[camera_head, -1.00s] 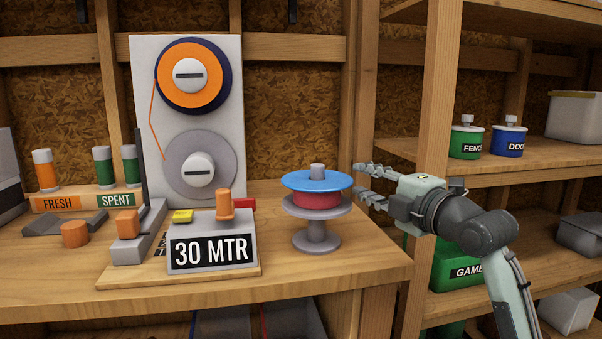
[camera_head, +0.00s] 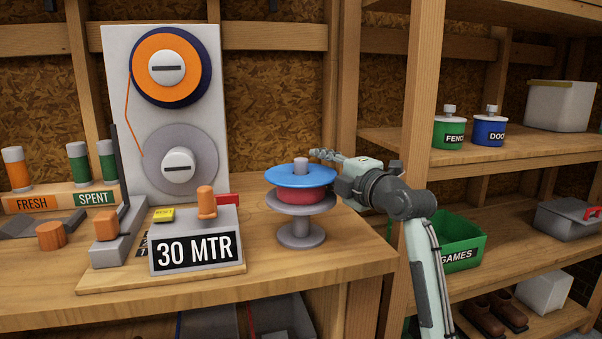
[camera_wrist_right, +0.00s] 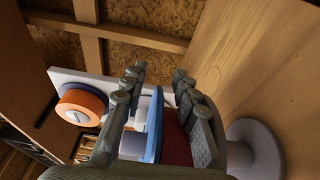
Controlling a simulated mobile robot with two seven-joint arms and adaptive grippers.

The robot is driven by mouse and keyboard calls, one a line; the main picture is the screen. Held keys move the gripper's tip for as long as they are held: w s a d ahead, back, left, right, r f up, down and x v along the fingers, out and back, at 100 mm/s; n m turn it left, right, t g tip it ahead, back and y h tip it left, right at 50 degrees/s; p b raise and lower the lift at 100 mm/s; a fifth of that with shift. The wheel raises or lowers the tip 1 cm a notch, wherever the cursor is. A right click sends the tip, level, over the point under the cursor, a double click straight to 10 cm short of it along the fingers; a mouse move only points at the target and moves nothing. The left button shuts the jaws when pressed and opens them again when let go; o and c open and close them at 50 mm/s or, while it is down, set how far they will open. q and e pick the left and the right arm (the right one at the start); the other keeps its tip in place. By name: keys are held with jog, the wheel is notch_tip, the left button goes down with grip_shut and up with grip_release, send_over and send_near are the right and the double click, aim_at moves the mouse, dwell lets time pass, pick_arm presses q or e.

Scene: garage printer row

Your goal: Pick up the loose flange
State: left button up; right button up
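The loose flange, a blue disc (camera_head: 300,173), lies level on a red spool core (camera_head: 302,192) on a grey stand (camera_head: 300,233) at the bench's right front. A grey spindle (camera_head: 300,165) sticks up through it. My right gripper (camera_head: 328,156) reaches in from the right at the flange's height, with one finger showing behind its far right rim. In the right wrist view the fingers (camera_wrist_right: 158,80) are spread, with the blue flange (camera_wrist_right: 154,128) and the red core (camera_wrist_right: 175,140) between them. Contact is unclear. My left gripper is not in view.
Left of the stand, a block labelled 30 MTR (camera_head: 196,250) carries an orange knob (camera_head: 206,203). Behind it stands a white panel (camera_head: 122,75) with two reels. A wooden post (camera_head: 424,100) and shelves with labelled pots are to the right. Bare bench lies in front of the stand.

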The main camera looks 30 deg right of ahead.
grip_shut()
dwell(0.3)
